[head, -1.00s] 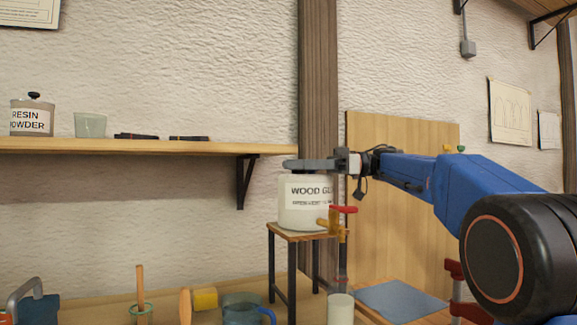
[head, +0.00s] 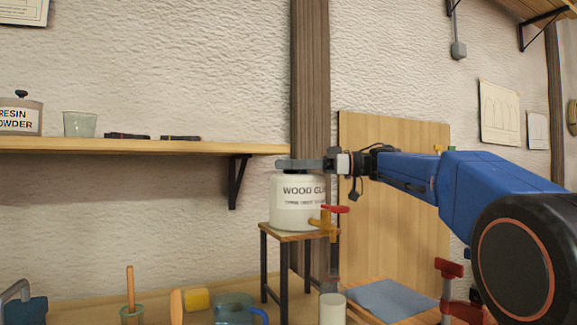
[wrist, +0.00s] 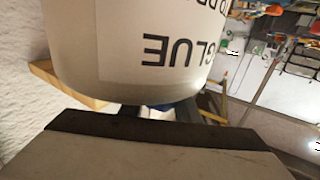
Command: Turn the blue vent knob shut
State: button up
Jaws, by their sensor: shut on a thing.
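The white wood glue jar (head: 290,212) stands upright on a small wooden stand, with a red-handled tap (head: 335,209) low on its right side. My gripper (head: 297,165) reaches in from the right, level with the jar's top. In the wrist view the jar (wrist: 130,45) appears upside down, with part of the blue vent knob (wrist: 160,106) at its top edge. My gripper is shut on the knob. The fingers and the jar hide most of the knob, so its turn angle cannot be told. In the head view the knob is hidden.
The stand (head: 287,233) has dark legs. A pale-filled container (head: 332,309) is below the tap. A blue-handled jug (head: 234,308) and a yellow block (head: 195,299) are at the lower left. A wall shelf (head: 130,146) ends left of the jar.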

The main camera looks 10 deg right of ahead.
jog(key=shift+w+d+m+t+h, duration=0.1)
jog(key=shift+w+m+t+h, duration=0.1)
jog(key=shift+m+t+h, duration=0.4)
jog(key=shift+w+d+m+t+h, duration=0.1)
jog(key=shift+w+m+t+h, duration=0.1)
jog(key=shift+m+t, duration=0.65)
jog(key=shift+w+d+m+t+h, duration=0.15)
jog(key=shift+m+t+h, duration=0.25)
jog(key=shift+t, duration=0.65)
jog(key=o, duration=1)
jog(key=shift+o, duration=0.2)
jog(key=v, duration=1.7)
jog(key=shift+s, duration=0.2)
jog(key=shift+d, duration=0.1)
